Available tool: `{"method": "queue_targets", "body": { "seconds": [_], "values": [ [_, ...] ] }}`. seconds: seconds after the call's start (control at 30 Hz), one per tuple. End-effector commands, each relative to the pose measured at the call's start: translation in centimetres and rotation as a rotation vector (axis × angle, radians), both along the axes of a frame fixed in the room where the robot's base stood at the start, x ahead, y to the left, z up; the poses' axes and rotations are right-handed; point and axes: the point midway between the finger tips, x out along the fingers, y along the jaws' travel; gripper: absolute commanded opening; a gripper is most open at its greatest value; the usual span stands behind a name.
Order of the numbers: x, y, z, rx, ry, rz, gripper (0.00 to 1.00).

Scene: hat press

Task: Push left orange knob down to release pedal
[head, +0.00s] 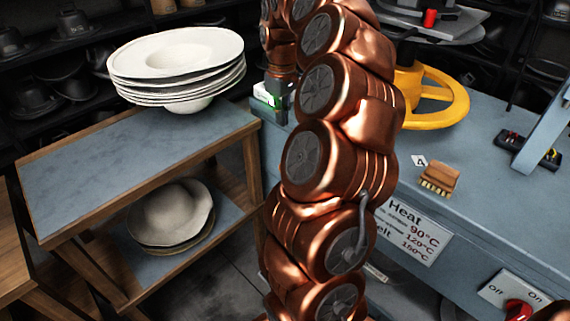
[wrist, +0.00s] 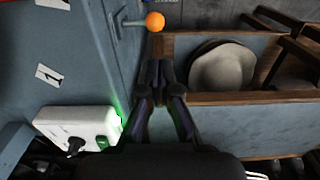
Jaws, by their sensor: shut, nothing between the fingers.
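An orange knob (wrist: 155,20) on a grey metal lever shows at the top of the wrist view, beside the side face of the blue-grey press bench (wrist: 85,60). My gripper (wrist: 154,70) is shut and empty, its dark fingers pointing toward the knob with a gap between them in the picture. In the head view my copper-coloured arm hides the knob, and the gripper's fingers do not show there. The pedal cannot be made out in either view.
A wooden shelf cart (head: 95,165) stands left of the bench, holding stacked white hats (head: 180,60). A white box (wrist: 80,128) with a green glow sits at the bench edge. A yellow handwheel (head: 440,97) and a brush (head: 438,180) are on the right.

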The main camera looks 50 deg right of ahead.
Motion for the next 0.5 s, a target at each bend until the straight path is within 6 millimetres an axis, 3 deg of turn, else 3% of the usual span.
{"method": "queue_targets", "body": {
  "seconds": [0.13, 0.5],
  "values": [
    [-0.19, -1.02, -0.53, -0.002, 0.003, -0.012, 0.00],
    [-0.17, -0.98, -0.71, -0.002, 0.003, -0.011, 0.00]
  ]
}}
